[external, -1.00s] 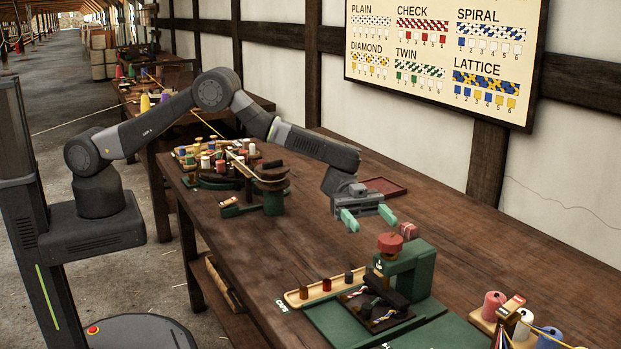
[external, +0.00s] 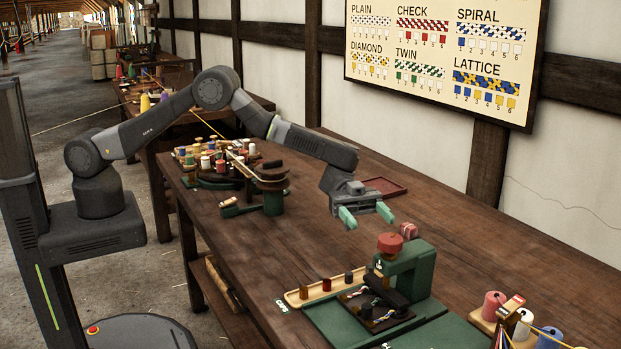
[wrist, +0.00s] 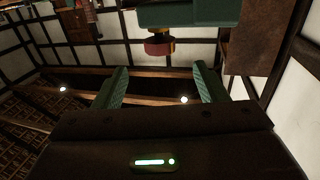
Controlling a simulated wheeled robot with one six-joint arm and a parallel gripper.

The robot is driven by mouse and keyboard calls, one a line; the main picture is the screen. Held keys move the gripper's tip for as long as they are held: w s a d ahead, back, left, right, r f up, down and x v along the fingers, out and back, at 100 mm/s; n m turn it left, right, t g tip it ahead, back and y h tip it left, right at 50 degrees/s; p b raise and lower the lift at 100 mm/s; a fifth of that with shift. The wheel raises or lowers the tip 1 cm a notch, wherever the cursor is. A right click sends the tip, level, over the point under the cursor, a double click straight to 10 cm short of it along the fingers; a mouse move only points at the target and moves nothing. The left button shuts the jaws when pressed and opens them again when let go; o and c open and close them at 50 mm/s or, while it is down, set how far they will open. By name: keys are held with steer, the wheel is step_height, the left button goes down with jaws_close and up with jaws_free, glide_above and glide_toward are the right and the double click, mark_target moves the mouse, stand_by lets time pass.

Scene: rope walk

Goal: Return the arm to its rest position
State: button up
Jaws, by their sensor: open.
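My gripper (external: 367,217) is open and empty, with its two green fingers spread apart. It is in the air above the wooden workbench (external: 440,230), behind and above the green press-like machine with a red knob (external: 390,243). In the wrist view my gripper (wrist: 160,85) also shows its two green fingers apart with nothing between them. The arm reaches out from its base at the left, bent at the elbow.
A wooden tray (external: 298,299) with several small spools lies beside the green machine (external: 408,275). Spools of thread (external: 493,304) stand at the lower right. A fixture with many bobbins (external: 215,160) stands on the bench's far part. A reddish tray (external: 383,187) lies near the wall.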

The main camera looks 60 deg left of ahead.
mark_target(391, 239)
steer(key=p+x, duration=0.2)
steer(key=x, duration=0.9)
steer(key=shift+a, duration=0.1)
